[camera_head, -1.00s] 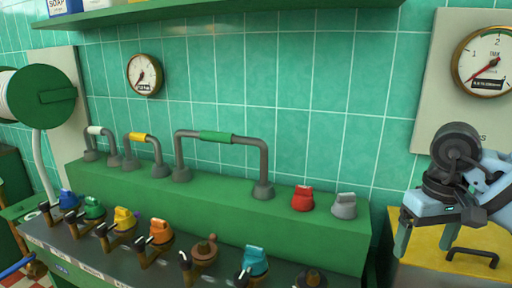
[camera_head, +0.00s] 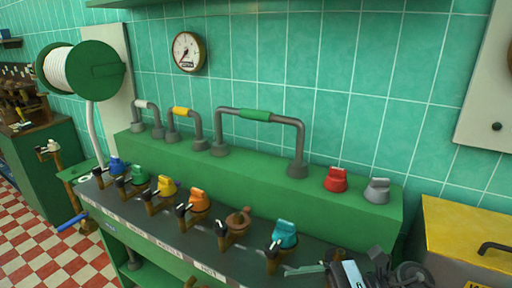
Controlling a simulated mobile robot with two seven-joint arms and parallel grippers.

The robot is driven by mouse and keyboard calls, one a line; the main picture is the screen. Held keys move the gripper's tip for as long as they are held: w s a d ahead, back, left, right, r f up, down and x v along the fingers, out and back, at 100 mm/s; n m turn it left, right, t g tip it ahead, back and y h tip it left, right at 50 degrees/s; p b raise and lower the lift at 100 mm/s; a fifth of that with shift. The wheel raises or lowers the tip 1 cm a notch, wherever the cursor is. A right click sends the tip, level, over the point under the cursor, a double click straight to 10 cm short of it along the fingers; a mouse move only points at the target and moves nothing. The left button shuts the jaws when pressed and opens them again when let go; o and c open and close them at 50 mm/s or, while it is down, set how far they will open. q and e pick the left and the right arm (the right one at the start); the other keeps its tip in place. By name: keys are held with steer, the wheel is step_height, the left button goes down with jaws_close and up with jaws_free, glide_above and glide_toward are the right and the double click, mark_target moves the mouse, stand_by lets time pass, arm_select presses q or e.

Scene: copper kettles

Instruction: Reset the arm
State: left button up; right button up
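My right gripper (camera_head: 312,269) is at the bottom edge, right of centre, with part of my pale blue and black arm beside it. It is partly cut off by the frame, and one greenish finger shows pointing left. I cannot tell whether it is open or shut, and I see nothing held in it. It appears in front of the counter, just below and right of the teal-knobbed tap (camera_head: 284,234). My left gripper is not in view.
A dark counter with several coloured taps, including an orange one (camera_head: 198,201), runs along a green ledge (camera_head: 250,172). The ledge carries grey pipe handles, a red knob (camera_head: 336,180) and a grey knob (camera_head: 377,190). A yellow box (camera_head: 465,235) stands right. Checkered floor (camera_head: 50,255) is open at left.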

steer(key=s+d+f+n+t+h, duration=0.15)
steer(key=f+n+t+h, duration=0.35)
steer(key=n, duration=0.5)
steer(key=d+f+n+t+h+p, duration=0.1)
steer(key=d+f+n+t+h, duration=0.15)
steer(key=f+n+t, duration=0.65)
steer(key=s+d+f+n+t+h, duration=0.1)
steer(key=d+f+n+t+h, duration=0.25)
steer(key=n, duration=0.85)
arm_select(q)
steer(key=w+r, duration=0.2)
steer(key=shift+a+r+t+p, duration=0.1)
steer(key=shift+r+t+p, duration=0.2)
steer(key=shift+p, duration=0.1)
arm_select(e)
steer(key=s+d+f+m+g+h, duration=0.2)
steer(key=s+f+m, duration=0.4)
steer(key=s, duration=0.3)
steer(key=s+d+f+m+g+h, duration=0.2)
steer(key=s+f+m+g+h, duration=0.1)
steer(key=s+f+m+g, duration=0.2)
steer(key=s+f+m, duration=0.2)
steer(key=s+f, duration=0.1)
steer(key=s, duration=0.1)
steer(key=shift+s+f, duration=0.15)
steer(key=shift+f, duration=0.25)
